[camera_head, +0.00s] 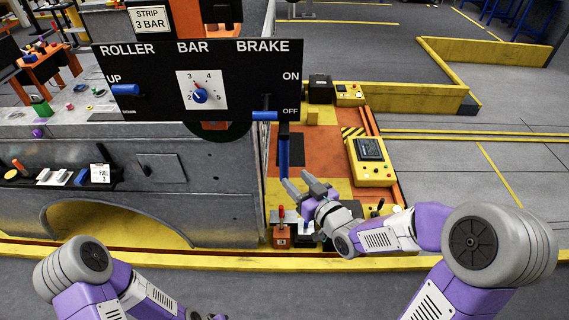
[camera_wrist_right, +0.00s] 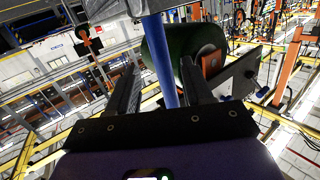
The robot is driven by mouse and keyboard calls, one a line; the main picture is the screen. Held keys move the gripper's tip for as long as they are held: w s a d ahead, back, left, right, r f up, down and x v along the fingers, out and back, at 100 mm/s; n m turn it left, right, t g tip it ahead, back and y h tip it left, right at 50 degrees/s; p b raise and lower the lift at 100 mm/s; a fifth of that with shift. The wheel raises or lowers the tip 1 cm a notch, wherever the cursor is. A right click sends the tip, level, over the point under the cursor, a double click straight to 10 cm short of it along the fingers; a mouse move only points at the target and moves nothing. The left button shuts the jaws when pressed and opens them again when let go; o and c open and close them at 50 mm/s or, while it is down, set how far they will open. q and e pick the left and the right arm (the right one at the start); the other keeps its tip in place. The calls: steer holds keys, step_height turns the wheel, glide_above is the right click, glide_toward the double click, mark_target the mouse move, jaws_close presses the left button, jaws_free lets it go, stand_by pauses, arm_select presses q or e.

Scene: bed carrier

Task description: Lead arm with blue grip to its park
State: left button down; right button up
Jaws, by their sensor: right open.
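The blue grip (camera_head: 284,150) hangs upright below the right end of the black panel, beside the grey machine's corner. In the right wrist view, the blue grip (camera_wrist_right: 162,60) runs lengthwise between the two dark fingers in the picture. My right gripper (camera_head: 298,183) is open close to the grip's lower end. No finger visibly closes on it; whether the grip lies fully between the fingers I cannot tell. The arm bearing the grip is mostly hidden behind the panel. No park is clearly identifiable.
The black panel (camera_head: 190,60) carries a blue roller handle (camera_head: 125,90), a dial (camera_head: 200,96) and a blue brake handle (camera_head: 264,116). A yellow control box (camera_head: 371,160) stands right of the gripper. A small red-brown box (camera_head: 282,238) sits below it. Grey floor is free at right.

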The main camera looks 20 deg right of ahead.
mark_target(287, 161)
step_height(287, 161, up, 3)
steer(key=shift+n+t+y, duration=0.3)
steer(key=shift+n+t, duration=0.1)
steer(key=shift+t, duration=0.2)
steer(key=x, duration=0.7)
steer(key=shift+w, duration=0.1)
jaws_close()
